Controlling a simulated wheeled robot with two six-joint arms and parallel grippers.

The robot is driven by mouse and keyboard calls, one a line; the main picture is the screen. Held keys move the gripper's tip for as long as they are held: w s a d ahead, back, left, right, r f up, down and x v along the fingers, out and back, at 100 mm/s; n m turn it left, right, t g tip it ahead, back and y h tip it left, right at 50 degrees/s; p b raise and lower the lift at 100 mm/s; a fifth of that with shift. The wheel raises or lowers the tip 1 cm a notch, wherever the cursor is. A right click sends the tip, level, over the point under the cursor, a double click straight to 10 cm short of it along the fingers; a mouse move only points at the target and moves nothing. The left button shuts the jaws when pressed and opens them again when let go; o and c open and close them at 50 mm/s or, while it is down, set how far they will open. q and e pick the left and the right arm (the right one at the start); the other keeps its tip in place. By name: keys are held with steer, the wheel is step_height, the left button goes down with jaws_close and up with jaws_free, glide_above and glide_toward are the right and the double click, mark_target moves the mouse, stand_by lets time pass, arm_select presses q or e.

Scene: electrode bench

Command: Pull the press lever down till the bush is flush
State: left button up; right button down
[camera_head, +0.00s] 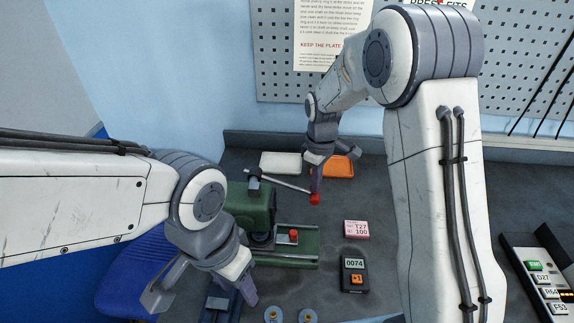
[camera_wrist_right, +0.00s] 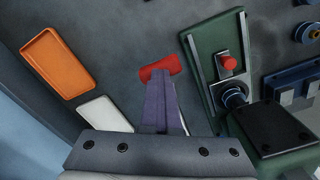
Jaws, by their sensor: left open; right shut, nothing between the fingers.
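The green press (camera_head: 259,212) stands on the dark bench left of centre. Its steel lever (camera_head: 284,182) slopes slightly down to the right and ends in a red knob (camera_head: 314,199). My right gripper (camera_head: 316,188) is shut, with its fingertips at the knob. In the right wrist view the knob (camera_wrist_right: 161,68) shows just beyond the closed fingers (camera_wrist_right: 162,90), not between them. A small red cylinder (camera_head: 293,235) stands on the press bed; I cannot tell how it sits relative to the bush. My left gripper (camera_head: 204,294) is open and empty, in front of the press.
A white tray (camera_head: 281,163) and an orange tray (camera_head: 339,167) lie behind the lever. A pink label block (camera_head: 356,230) and a counter reading 0074 (camera_head: 354,274) sit to the right. Round fittings (camera_head: 272,315) lie at the front. A labelled rack (camera_head: 540,272) stands at far right.

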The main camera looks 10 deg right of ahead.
mark_target(305, 191)
steer(key=shift+f, duration=0.2)
stand_by(0.3)
steer(key=shift+a+f+b, duration=0.3)
steer(key=shift+f, duration=0.35)
steer(key=shift+a+f+b, duration=0.3)
steer(key=shift+f, duration=0.35)
steer(key=shift+w+a+f+b, duration=0.1)
steer(key=shift+a+f+b, duration=0.3)
steer(key=shift+f, duration=0.25)
steer(key=shift+w+a+f+b, duration=0.1)
steer(key=shift+a+f+b, duration=0.25)
steer(key=shift+f, duration=0.3)
steer(key=shift+s+f, duration=0.1)
stand_by(0.3)
steer(key=shift+s+d+r+p, duration=0.1)
steer(key=shift+d+r+p, duration=0.35)
steer(key=shift+r+p, duration=0.25)
steer(key=shift+d+r+p, duration=0.4)
steer(key=shift+r+p, duration=0.15)
steer(key=shift+r, duration=0.25)
steer(key=shift+s+d+r+p, duration=0.1)
steer(key=shift+d+r+p, duration=0.35)
steer(key=shift+r+p, duration=0.25)
